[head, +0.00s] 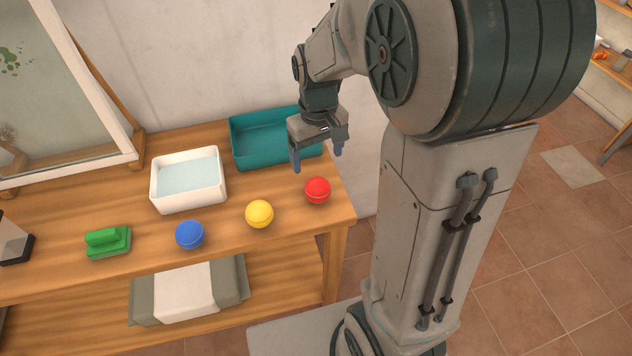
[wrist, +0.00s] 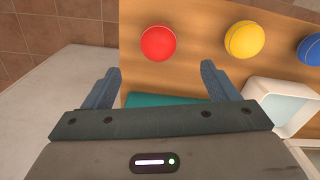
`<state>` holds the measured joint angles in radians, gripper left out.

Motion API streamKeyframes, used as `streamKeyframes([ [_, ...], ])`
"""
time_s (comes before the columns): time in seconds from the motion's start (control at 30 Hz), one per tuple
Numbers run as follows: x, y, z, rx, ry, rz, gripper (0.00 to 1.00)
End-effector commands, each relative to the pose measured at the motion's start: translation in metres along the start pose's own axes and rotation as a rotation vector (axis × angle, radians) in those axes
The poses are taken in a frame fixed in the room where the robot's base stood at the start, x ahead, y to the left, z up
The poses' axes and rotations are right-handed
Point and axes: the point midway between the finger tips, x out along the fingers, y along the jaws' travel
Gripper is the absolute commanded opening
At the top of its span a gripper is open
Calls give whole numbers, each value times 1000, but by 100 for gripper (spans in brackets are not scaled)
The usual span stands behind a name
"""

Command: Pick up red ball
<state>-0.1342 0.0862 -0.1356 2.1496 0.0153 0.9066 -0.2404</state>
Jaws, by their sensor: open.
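The red ball (head: 317,190) sits on the wooden table near its right front corner. It also shows in the wrist view (wrist: 158,43), ahead of the fingertips and between their lines. My gripper (head: 317,160) is open and empty, above the table and above and behind the red ball, in front of the teal tray. Its two blue-grey fingers (wrist: 160,80) are spread apart in the wrist view. Neither finger visibly touches the ball.
A yellow ball (head: 259,214) and a blue ball (head: 190,235) lie left of the red one. The table's right edge is close to the red ball.

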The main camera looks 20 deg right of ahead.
Motion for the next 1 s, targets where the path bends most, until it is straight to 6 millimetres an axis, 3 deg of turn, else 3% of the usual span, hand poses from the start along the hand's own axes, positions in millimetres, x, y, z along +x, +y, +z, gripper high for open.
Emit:
streamKeyframes([
  [0.3, 61, 1, 2, 2, -6, -1, 81],
  [0.57, 78, 1, 1, 3, -3, 0, 81],
  [1.0, 125, 3, -3, 3, -2, 0, 81],
])
